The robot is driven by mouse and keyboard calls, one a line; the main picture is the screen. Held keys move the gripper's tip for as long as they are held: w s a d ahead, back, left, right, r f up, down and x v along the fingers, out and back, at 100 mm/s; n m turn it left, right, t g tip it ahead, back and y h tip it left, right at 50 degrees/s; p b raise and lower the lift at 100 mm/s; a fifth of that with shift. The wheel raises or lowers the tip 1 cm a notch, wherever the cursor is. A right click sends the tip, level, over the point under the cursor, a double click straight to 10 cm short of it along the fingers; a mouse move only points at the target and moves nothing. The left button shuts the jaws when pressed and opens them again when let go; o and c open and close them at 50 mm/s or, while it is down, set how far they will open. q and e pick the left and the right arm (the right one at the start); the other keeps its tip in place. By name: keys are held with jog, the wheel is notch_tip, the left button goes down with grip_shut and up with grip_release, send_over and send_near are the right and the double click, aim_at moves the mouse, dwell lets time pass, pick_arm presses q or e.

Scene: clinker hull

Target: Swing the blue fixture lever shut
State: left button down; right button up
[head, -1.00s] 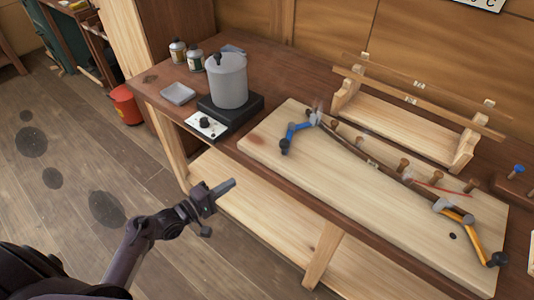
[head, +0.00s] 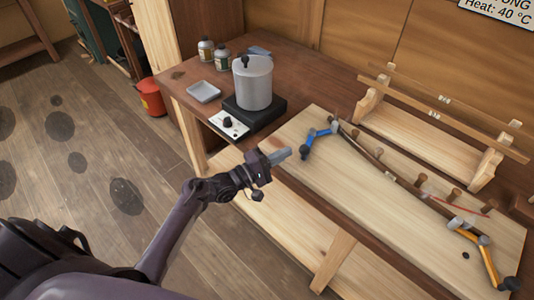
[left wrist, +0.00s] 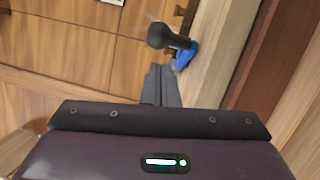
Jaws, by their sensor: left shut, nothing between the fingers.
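The blue fixture lever (head: 309,141) is at the far left corner of the pale wooden board (head: 400,215). Its black knob (head: 306,155) points toward the board's front-left edge, and its pivot end is by the end of the bent dark strip (head: 380,165). My left gripper (head: 288,152) is shut and empty, just left of the knob and apart from it. In the left wrist view, the shut fingers (left wrist: 161,84) point toward the lever's blue part (left wrist: 186,56) and the black knob (left wrist: 162,36). My right gripper is not in view.
An orange lever (head: 484,262) is at the board's right end. Several pegs line the strip. A wooden rack (head: 425,140) is behind. The board's front middle is clear.

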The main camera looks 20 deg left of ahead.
aim_at(305, 157)
pick_arm(q)
jog(key=shift+d+r, duration=0.15)
jog(key=shift+d, duration=0.45)
jog(key=d+y+p, duration=0.1)
jog(key=n+t+y+p, duration=0.1)
jog(key=p, duration=0.1)
jog(key=shift+s+d+r+n, duration=0.15)
jog(key=shift+d+r+n, duration=0.15)
jog(key=shift+d, duration=0.1)
jog(key=shift+d+t+y+p, duration=0.35)
jog(key=shift+t+y+p, duration=0.05)
jog(key=shift+y+p, duration=0.1)
jog(key=shift+d+f+n+y, duration=0.15)
jog(key=shift+d+n, duration=0.05)
jog(key=shift+d, duration=0.3)
jog(key=shift+d+f+n+y, duration=0.1)
jog(key=shift+d+n+y, duration=0.1)
jog(key=shift+d, duration=0.25)
jog(key=shift+a, duration=0.1)
jog(key=shift+f, duration=0.15)
